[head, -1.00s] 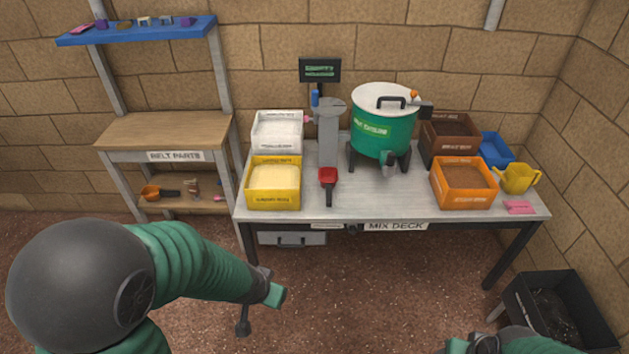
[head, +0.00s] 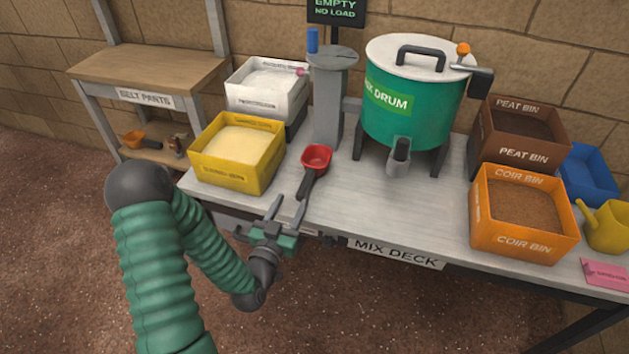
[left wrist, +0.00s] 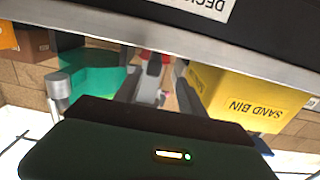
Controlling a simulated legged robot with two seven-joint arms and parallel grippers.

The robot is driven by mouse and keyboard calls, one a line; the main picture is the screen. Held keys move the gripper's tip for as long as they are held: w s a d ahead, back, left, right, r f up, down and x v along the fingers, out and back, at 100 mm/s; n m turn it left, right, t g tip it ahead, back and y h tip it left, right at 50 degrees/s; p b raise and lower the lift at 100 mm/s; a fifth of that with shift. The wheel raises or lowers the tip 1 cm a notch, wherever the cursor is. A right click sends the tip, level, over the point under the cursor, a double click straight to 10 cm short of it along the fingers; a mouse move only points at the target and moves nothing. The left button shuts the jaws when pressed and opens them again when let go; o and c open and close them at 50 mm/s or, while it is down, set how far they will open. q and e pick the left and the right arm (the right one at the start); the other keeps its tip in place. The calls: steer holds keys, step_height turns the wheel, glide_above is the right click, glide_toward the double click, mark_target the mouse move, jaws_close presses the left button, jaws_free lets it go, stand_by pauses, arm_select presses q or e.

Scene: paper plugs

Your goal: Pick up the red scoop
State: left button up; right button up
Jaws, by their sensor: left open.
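The red scoop (head: 317,157) lies on the mix deck table (head: 390,212) between the yellow bin and the green drum. Its red bowl faces the drum side and its dark handle (head: 304,183) points toward the front edge. My left gripper (head: 288,208) is open at the table's front edge, with its fingers pointing toward the handle. In the left wrist view, a little red of the scoop (left wrist: 154,57) shows beyond the open fingers (left wrist: 162,88). I cannot tell whether the handle lies between the fingers. My right gripper is out of view.
A yellow sand bin (head: 222,176) stands left of the scoop, with a white bin (head: 258,98) behind. A grey post (head: 327,105) and the green drum (head: 405,110) stand behind. An orange coir bin (head: 522,238) is at right. Bare tabletop lies right of the scoop.

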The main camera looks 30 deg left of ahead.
arm_select(q)
steer(key=b, duration=0.1)
glide_toward(311, 169)
steer(key=shift+w+a+f, duration=0.4)
steer(key=shift+w+a, duration=0.25)
steer(key=shift+w, duration=0.45)
steer(key=x, duration=0.1)
steer(key=b+x, duration=0.1)
steer(key=x, duration=0.1)
steer(key=b+x, duration=0.1)
steer(key=x, duration=0.1)
steer(key=shift+d+f, duration=0.25)
steer(key=shift+d, duration=0.05)
steer(key=shift+w+r, duration=0.1)
steer(key=shift+r, duration=0.1)
steer(key=shift+c, duration=0.5)
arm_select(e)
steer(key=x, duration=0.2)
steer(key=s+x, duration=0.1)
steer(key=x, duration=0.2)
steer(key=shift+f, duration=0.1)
arm_select(q)
jaws_close()
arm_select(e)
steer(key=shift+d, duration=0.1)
